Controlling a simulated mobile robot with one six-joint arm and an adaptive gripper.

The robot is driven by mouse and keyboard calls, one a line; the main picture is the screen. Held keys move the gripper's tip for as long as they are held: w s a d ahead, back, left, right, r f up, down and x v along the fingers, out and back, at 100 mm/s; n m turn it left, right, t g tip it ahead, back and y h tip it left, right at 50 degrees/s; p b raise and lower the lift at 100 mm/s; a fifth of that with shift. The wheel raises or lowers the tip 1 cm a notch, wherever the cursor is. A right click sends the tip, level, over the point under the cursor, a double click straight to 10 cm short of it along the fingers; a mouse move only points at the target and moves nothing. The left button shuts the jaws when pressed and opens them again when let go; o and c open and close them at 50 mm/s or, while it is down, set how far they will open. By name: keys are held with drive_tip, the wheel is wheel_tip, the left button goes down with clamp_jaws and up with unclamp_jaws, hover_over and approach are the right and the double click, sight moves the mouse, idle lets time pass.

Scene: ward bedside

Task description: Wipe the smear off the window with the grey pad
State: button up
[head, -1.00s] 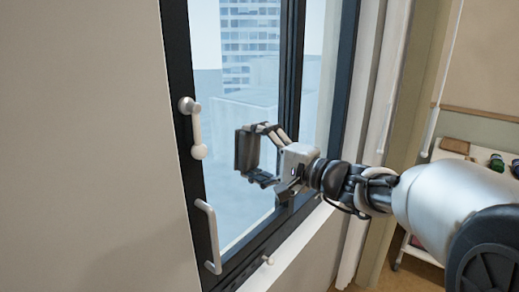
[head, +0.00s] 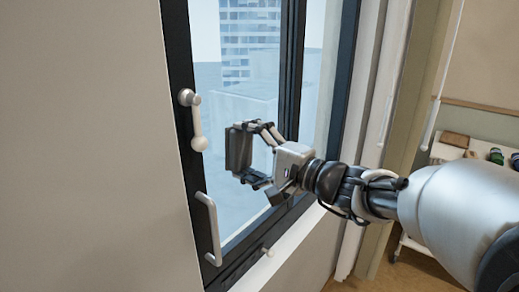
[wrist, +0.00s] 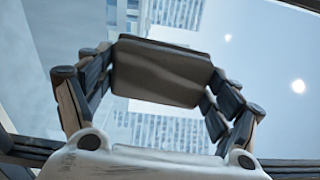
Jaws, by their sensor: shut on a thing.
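The grey pad (head: 238,149) is held upright between the fingers of my gripper (head: 246,154), in front of the left window pane. In the wrist view the dark grey pad (wrist: 160,73) spans between the two fingers of my gripper (wrist: 162,78), with its broad face toward the camera. The window (head: 235,90) has a dark frame and shows buildings outside. I cannot make out a smear on the glass in either view. I cannot tell whether the pad touches the glass.
A white lever handle (head: 194,120) and a white pull handle (head: 211,230) stick out from the left window frame. A pale sill (head: 290,245) runs below. A shelf (head: 447,152) with small items stands at the right. A plain wall (head: 90,150) fills the left.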

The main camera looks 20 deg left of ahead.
drive_tip(key=shift+v, duration=2.7)
drive_tip(key=v, duration=0.3)
drive_tip(key=shift+f, duration=0.1)
